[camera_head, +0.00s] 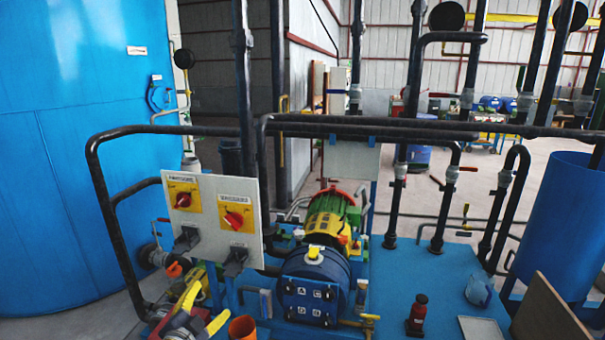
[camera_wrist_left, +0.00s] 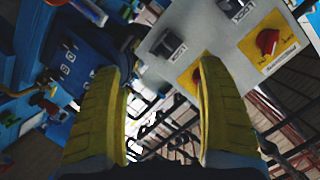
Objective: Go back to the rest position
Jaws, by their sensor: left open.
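My left gripper (camera_head: 205,308) is low in the head view, left of centre, in front of and below a grey switch panel (camera_head: 215,190). Its two yellow fingers are apart, and in the left wrist view my left gripper (camera_wrist_left: 160,85) is open with nothing between the fingertips. The panel also shows in the left wrist view (camera_wrist_left: 215,45), beyond the fingers, with red rotary switches on yellow plates. In the head view the panel carries two such red switches (camera_head: 183,199) and two dark switches below them. My right gripper is in neither view.
A blue pump (camera_head: 314,285) with a green and yellow motor (camera_head: 332,215) stands right of the panel. Black pipes (camera_head: 95,190) frame the panel. An orange cup (camera_head: 242,328) is near the gripper.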

